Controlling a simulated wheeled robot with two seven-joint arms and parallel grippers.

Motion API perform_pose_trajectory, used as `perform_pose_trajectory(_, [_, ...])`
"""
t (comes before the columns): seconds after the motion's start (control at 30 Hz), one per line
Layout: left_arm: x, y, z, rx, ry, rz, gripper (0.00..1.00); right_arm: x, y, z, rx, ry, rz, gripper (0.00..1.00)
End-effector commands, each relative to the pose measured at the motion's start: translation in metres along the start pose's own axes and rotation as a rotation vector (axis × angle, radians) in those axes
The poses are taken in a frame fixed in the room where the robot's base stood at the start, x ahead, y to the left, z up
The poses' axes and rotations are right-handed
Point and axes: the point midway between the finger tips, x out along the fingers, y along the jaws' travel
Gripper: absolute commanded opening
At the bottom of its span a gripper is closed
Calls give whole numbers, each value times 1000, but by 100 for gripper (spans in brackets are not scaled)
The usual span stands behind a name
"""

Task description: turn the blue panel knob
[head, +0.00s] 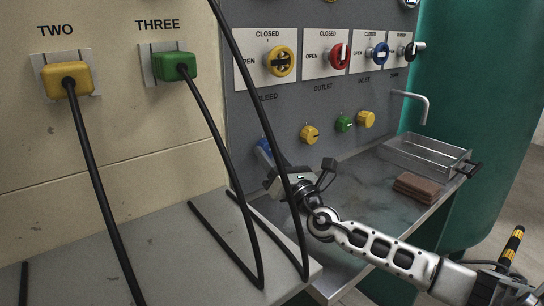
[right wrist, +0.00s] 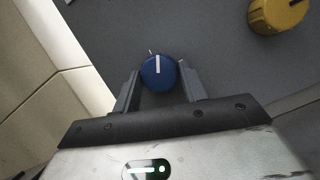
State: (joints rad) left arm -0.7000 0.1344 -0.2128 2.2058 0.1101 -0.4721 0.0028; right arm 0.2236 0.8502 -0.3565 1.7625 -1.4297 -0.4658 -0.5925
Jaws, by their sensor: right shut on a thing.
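The blue panel knob (right wrist: 158,73) sits on the grey panel, with a white pointer line running up toward the top of the right wrist view. My right gripper (right wrist: 159,82) has one finger on each side of the knob and is shut on it. In the head view the blue knob (head: 263,148) shows only partly at the lower left of the panel, behind my right gripper (head: 268,162) and near a black cable. My left gripper is not in view.
Yellow (head: 310,134) and green (head: 344,123) knobs sit to the right, with valve handles above. Black cables hang from the yellow plug (head: 67,79) and green plug (head: 175,66); another crosses before my gripper. A wire tray (head: 427,155) and brown block (head: 415,188) rest on the bench.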

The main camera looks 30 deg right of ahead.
Motion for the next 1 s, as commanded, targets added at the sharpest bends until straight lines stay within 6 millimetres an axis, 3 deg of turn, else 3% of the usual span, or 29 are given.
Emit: perform_pose_trajectory(1.0, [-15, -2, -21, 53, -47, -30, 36, 2, 8, 5, 794, -49, -315, 19])
